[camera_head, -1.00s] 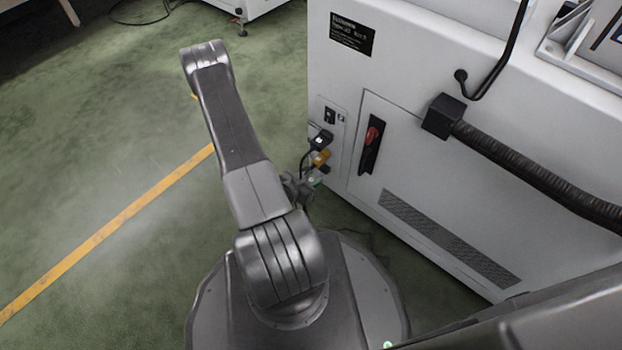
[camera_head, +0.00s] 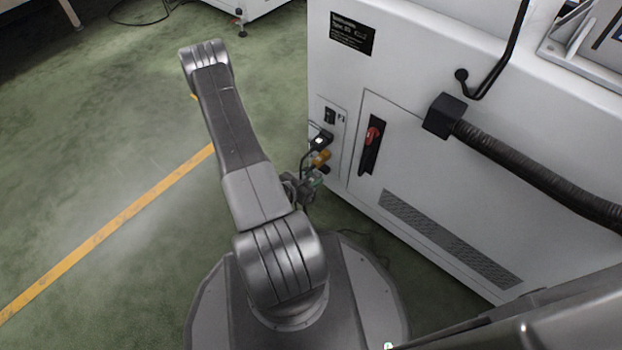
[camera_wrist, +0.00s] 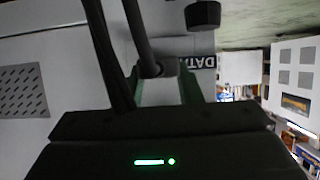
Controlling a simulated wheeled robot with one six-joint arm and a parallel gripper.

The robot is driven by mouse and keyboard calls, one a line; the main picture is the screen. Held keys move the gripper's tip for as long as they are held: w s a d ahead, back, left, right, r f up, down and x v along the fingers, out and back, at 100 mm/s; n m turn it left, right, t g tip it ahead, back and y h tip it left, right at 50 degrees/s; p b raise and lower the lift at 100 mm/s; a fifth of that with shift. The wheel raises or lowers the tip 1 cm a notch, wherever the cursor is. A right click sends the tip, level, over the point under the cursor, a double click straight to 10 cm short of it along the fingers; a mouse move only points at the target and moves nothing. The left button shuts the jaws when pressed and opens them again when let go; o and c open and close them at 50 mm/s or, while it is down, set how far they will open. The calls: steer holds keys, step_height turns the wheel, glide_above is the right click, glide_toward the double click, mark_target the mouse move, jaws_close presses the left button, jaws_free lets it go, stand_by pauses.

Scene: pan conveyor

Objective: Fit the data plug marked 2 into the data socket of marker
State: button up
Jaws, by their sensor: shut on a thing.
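A label reading DATA (camera_wrist: 196,63) is on the pale panel just right of the fingers. The socket by it is hidden or cannot be made out. In the head view my gripper (camera_head: 309,183) is partly hidden by my arm, low beside the connector panel (camera_head: 338,146) on the white machine. A small marker (camera_head: 341,119) there seems to read 2.
A black plug (camera_head: 320,142) and an orange connector (camera_head: 319,158) sit at the panel above my gripper. A black round part (camera_wrist: 203,15) and a dark cable (camera_wrist: 108,50) are close in the wrist view.

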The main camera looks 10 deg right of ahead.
steer(key=shift+w+d, duration=0.75)
steer(key=shift+d, duration=0.25)
stand_by(0.6)
steer(key=o, duration=1.1)
steer(key=shift+o, duration=0.2)
steer(key=p+v, duration=0.3)
steer(key=v, duration=0.9)
steer(key=shift+p, duration=0.3)
steer(key=shift+f, duration=0.1)
steer(key=shift+c, duration=0.5)
